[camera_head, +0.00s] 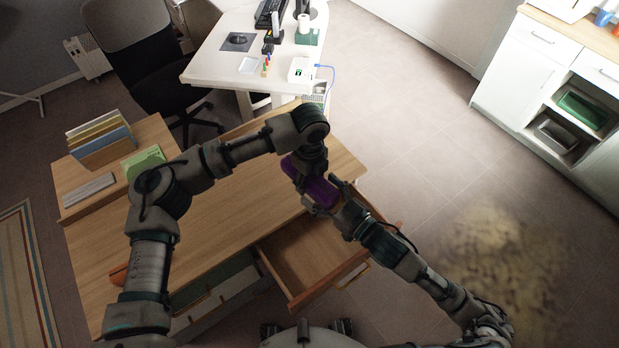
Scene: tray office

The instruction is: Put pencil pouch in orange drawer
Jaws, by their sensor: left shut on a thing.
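A purple pencil pouch (320,190) is held in the air near the right end of the wooden desk, above and behind the open drawer. My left gripper (304,178) reaches down from the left arm and is shut on the pouch. My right gripper (331,198) is at the pouch's right end, with its fingers close to it. I cannot tell whether it grips the pouch. An open wooden drawer (301,251), orange-brown in colour, sticks out at the desk's front right. The visible part of its inside looks empty. My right arm passes near its right corner.
The desk (215,215) has a clear middle. File folders (97,140), a green booklet (143,162) and a grey keyboard-like item (89,189) stand at its left. A white table (215,62) and black chair (140,50) are behind. White cabinets (515,65) are at right.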

